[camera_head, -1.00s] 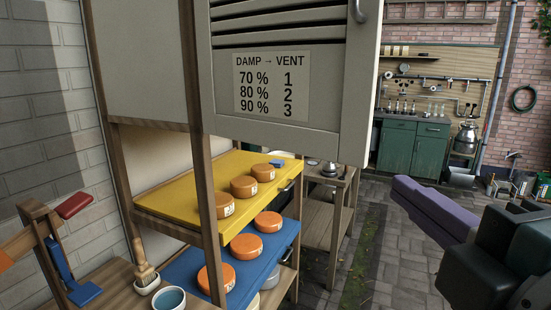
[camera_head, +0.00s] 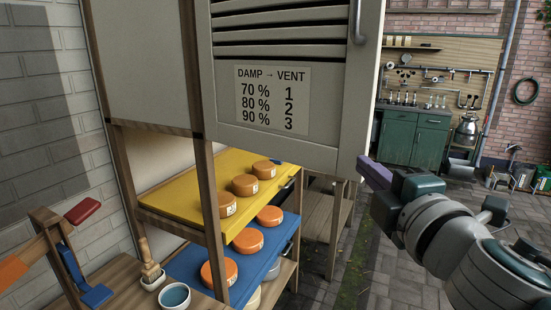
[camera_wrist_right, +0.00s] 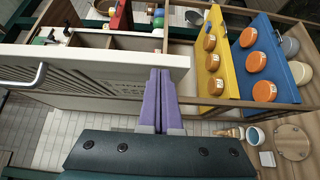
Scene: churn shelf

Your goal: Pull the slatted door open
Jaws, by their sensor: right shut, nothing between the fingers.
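The pale slatted door (camera_head: 285,60) hangs at the upper middle of the head view, with dark slats, a vent label (camera_head: 272,100) and a metal handle (camera_head: 359,22) by its right edge. It angles out from the shelf front, so it stands ajar. The wrist view also shows the door (camera_wrist_right: 100,90) and its handle (camera_wrist_right: 30,77). My right gripper (camera_head: 366,170) has purple fingers, shut and empty, at the door's lower right corner, well below the handle. The fingers also show in the wrist view (camera_wrist_right: 160,75), overlapping the door; contact is unclear. My left gripper is out of view.
A yellow shelf board (camera_head: 185,200) and a blue one (camera_head: 190,262) hold orange cheese wheels below the door. A bowl (camera_head: 174,296) and a brush (camera_head: 150,268) stand at the lower left. A green cabinet (camera_head: 412,138) is at the back. Paving is open on the right.

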